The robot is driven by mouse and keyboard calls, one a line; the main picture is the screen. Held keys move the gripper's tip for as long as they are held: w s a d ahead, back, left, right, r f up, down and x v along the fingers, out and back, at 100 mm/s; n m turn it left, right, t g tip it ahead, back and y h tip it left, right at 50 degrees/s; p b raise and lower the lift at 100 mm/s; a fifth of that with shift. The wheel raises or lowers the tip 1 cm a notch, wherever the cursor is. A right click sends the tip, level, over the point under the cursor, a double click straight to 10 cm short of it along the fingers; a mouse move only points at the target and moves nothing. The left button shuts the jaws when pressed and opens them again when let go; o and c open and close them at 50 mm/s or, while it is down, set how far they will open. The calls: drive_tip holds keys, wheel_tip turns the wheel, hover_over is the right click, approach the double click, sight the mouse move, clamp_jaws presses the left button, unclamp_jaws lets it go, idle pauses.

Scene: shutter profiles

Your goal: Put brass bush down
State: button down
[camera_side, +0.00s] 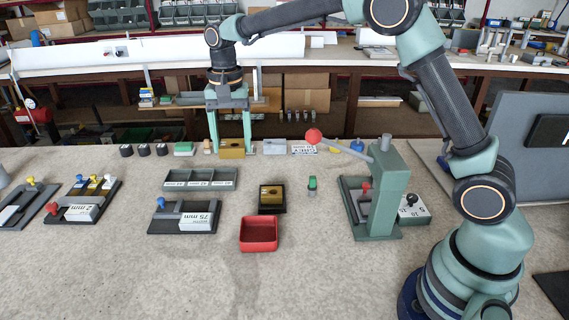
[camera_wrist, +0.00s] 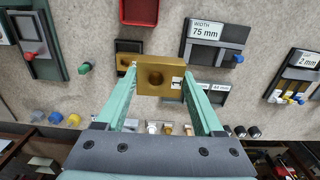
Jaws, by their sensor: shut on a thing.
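My gripper (camera_side: 231,150) is shut on a brass block with a round hole, the brass bush (camera_side: 232,153), at the back of the bench. In the wrist view, the bush (camera_wrist: 161,72) sits between the two green fingertips (camera_wrist: 160,82), its hole facing the camera. I cannot tell whether its underside touches the bench. A black holder (camera_side: 272,209) with a brass-coloured piece (camera_side: 271,193) in it stands nearer the front, apart from the gripper.
A red tray (camera_side: 258,246) lies in front of the black holder. A grey compartment tray (camera_side: 201,187) and a 75 mm gauge (camera_side: 185,226) are to the left. Small parts, including a grey block (camera_side: 275,147), line the back. A green lever press (camera_side: 385,195) stands right.

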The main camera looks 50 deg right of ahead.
sight(259, 238)
drive_tip(key=shift+r, duration=0.5)
drive_tip(key=shift+s+a+r+n, duration=0.1)
drive_tip(key=shift+s+r+n, duration=0.15)
drive_tip(key=shift+s+n, duration=0.05)
drive_tip(key=s+a+n, duration=0.2)
drive_tip(key=s+n, duration=0.6)
drive_tip(key=s, duration=0.1)
drive_tip(key=f, duration=1.9)
drive_tip(key=shift+w+f, duration=0.2)
drive_tip(key=shift+f, duration=0.1)
drive_tip(key=shift+c, duration=1.4)
unclamp_jaws()
